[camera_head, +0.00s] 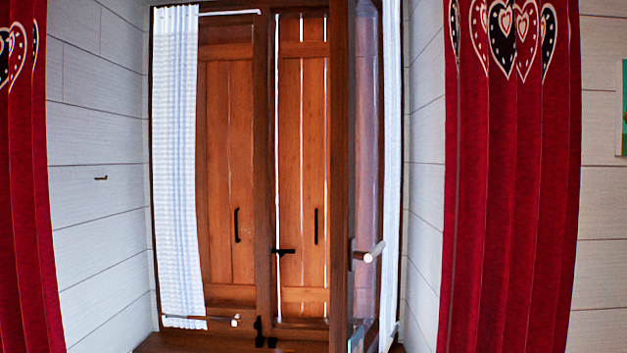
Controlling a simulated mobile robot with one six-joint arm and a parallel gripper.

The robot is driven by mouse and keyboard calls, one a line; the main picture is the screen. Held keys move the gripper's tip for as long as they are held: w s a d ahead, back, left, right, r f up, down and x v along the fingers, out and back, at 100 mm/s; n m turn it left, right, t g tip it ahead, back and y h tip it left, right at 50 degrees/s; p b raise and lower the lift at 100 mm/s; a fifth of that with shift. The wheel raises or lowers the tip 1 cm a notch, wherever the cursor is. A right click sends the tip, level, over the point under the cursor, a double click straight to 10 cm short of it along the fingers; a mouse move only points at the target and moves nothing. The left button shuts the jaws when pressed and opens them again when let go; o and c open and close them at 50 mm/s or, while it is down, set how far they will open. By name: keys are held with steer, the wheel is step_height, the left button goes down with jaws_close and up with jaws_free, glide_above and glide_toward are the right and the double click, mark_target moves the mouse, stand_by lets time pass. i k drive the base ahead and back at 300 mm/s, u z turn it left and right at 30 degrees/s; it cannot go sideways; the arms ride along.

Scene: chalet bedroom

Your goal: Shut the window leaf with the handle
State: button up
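The right window leaf (340,150) has a brown wooden frame and stands open, swung inward and seen almost edge-on. Its glass (366,150) shows as a narrow strip to the right of the frame edge. The left window leaf (262,180) appears shut in the frame. My gripper is not in view.
Closed wooden shutters (290,180) with black pulls stand behind the window. A white curtain (178,150) hangs on the left leaf and another (391,130) beside the open leaf. Red heart-patterned curtains hang left (25,200) and right (510,200). A wooden sill runs below.

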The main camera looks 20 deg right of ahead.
mark_target(343, 240)
steer(key=u, duration=0.15)
steer(key=k, duration=0.2)
steer(key=z, duration=1.05)
steer(key=i, duration=1)
steer(key=z, duration=0.35)
steer(key=k, duration=1.3)
steer(key=u, duration=0.2)
steer(key=i, duration=0.9)
steer(key=u, duration=0.05)
